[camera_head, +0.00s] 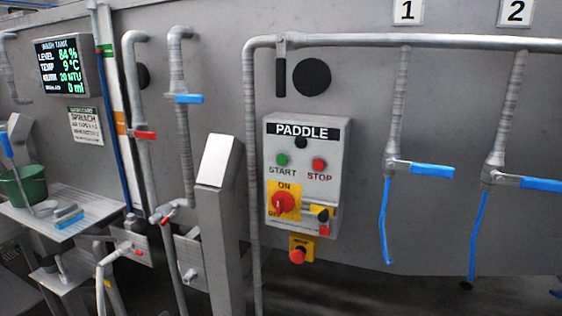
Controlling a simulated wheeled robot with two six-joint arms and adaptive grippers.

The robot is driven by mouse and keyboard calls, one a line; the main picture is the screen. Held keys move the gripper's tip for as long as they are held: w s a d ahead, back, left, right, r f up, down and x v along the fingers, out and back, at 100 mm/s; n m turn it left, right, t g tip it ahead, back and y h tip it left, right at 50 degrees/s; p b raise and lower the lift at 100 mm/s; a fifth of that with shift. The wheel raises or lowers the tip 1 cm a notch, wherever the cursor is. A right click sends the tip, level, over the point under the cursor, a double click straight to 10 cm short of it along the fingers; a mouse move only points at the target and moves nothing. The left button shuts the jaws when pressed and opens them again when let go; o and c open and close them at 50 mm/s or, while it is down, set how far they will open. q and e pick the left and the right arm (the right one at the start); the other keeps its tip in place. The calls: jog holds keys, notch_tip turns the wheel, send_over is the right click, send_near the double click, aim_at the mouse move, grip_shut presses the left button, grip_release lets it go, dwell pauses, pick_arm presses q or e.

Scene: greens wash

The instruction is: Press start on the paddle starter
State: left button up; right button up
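The paddle starter is a light grey wall box (334,150) labelled PADDLE, right of centre in the head view. Its green START button (282,159) is at the left and its red STOP button (319,164) at the right. Below them is a red rotary switch (284,204) on a yellow plate, with the label ON above it. A small dark and yellow part (321,213) sits beside the switch. A red mushroom button (298,256) on a yellow box is under the starter. Neither of my grippers is in view, and nothing covers the START button.
A grey post with a slanted head (218,160) stands left of the starter. Pipes run along the wall, with blue-handled valves (432,170) at the right. A wash tank display (62,66) and a green bucket (28,186) are at the left.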

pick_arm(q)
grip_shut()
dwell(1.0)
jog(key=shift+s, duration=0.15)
